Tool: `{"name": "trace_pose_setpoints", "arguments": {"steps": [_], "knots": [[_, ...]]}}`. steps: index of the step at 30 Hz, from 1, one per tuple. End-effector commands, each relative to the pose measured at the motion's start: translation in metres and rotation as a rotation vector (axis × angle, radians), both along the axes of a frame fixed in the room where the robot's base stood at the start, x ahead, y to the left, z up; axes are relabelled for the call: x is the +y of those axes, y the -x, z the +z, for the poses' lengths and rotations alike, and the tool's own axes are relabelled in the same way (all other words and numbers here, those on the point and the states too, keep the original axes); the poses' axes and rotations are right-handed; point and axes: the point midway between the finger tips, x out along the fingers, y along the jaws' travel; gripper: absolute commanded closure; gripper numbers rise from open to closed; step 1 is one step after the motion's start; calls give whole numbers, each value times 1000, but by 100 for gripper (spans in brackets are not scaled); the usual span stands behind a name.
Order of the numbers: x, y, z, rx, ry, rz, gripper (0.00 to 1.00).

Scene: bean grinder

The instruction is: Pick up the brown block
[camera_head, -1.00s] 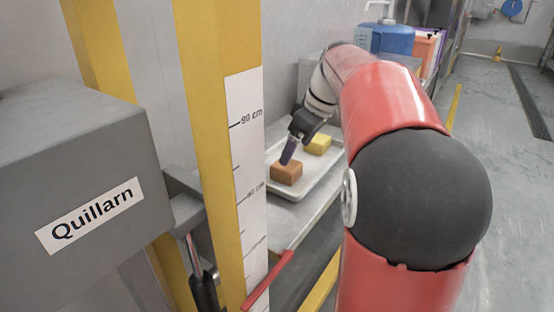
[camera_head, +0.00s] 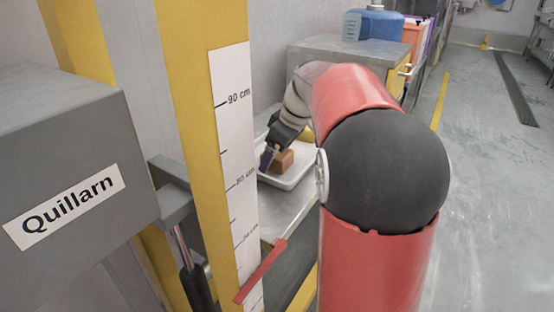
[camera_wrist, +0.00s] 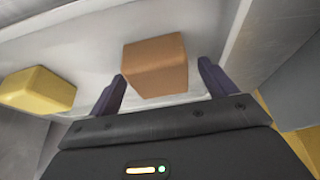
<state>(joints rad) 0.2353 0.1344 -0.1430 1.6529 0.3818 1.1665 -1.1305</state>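The brown block (camera_wrist: 155,66) lies on the pale tray in the wrist view, just beyond and between the two fingers of my gripper (camera_wrist: 160,90). The fingers are spread apart, with a gap on each side of the block. In the head view the brown block (camera_head: 284,160) shows on the tray (camera_head: 296,181), partly hidden behind my gripper (camera_head: 268,158). My gripper is open and empty, low over the tray.
A yellow block (camera_wrist: 38,90) lies left of the brown one in the wrist view. The tray rests on a metal counter (camera_head: 285,212). A yellow post (camera_head: 190,95) and a grey box labelled Quillarn (camera_head: 75,160) stand at the left. A blue container (camera_head: 375,36) stands behind.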

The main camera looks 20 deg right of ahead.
Motion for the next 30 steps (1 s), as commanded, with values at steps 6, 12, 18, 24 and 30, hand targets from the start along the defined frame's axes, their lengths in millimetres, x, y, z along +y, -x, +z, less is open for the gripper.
{"name": "trace_pose_setpoints", "arguments": {"steps": [6, 12, 18, 24, 30], "knots": [[0, 0, 0, 0, 0, 0, 46], [0, 0, 1, -1, 0, 0, 68], [0, 0, 1, -1, 0, 0, 68], [0, -1, 12, -3, 1, 0, 68], [0, -1, 46, -5, 1, -1, 68]]}}
